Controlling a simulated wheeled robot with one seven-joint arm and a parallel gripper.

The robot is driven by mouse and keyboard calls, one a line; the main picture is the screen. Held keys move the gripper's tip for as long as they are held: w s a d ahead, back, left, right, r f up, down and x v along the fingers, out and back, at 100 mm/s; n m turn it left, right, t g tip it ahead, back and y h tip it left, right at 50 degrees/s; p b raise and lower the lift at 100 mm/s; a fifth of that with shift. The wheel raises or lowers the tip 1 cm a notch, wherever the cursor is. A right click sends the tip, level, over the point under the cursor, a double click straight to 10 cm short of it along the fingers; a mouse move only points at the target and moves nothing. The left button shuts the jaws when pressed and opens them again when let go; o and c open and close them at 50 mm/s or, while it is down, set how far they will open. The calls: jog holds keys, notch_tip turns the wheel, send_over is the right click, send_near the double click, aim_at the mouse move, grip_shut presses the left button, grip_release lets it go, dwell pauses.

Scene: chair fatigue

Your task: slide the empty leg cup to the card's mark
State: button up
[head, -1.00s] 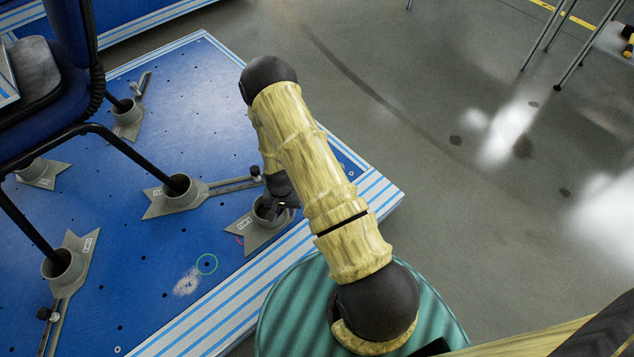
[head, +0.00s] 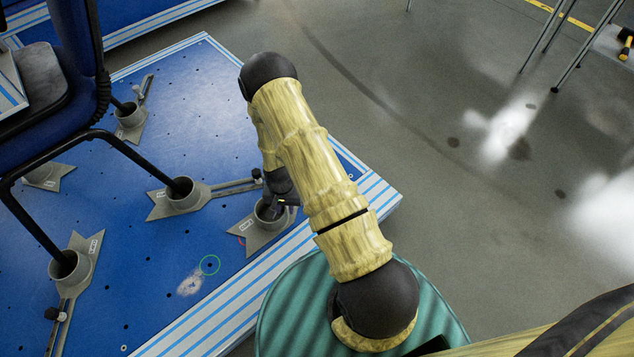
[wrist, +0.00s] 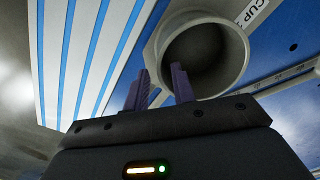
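The empty leg cup (head: 263,240) is a grey cup on a notched plate, near the front edge of the blue platform. No chair leg stands in it. It also shows in the wrist view (wrist: 232,45), with a label starting "CUP". My gripper (head: 281,200) is at this cup, partly hidden by my arm. In the wrist view its two fingers (wrist: 161,92) are apart, seemingly either side of the near cup wall; contact cannot be told. A green ring (head: 210,265) circles a hole left of the cup. A reddish ring beside the plate is partly covered. No card is clearly visible.
A blue chair (head: 70,120) stands with black legs in other grey cups (head: 183,192) (head: 69,265). The blue platform (head: 165,235) has holes and a pale scuff (head: 190,283) near the green ring. A slotted arm with a knob lies just behind the empty cup. Open floor (head: 450,220) lies right.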

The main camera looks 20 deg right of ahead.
jog(key=shift+r+p, duration=0.95)
jog(key=shift+r, duration=0.4)
notch_tip(320, 180, up, 24)
jog(key=n+t+p, duration=0.1)
jog(key=n+p, duration=0.2)
jog(key=p, duration=0.2)
jog(key=s+d+r+n+t+p, duration=0.15)
jog(key=s+r, duration=0.25)
jog(key=r, duration=0.4)
jog(key=s+a+r+p, duration=0.1)
jog(key=s+r+p, duration=0.25)
jog(key=r, duration=0.35)
jog(key=s+d+r+n+p, duration=0.1)
jog(key=s+r, duration=0.4)
jog(key=r, duration=0.3)
jog(key=w+p+v, duration=0.2)
jog(key=p+v, duration=1)
jog(key=w+r+p+v, duration=0.1)
jog(key=w+p+v, duration=0.2)
jog(key=p+v, duration=0.9)
jog(key=w+p+v, duration=0.2)
jog(key=p+v, duration=1)
jog(key=p, duration=0.1)
jog(key=shift+w+r, duration=0.4)
jog(key=shift+w, duration=0.1)
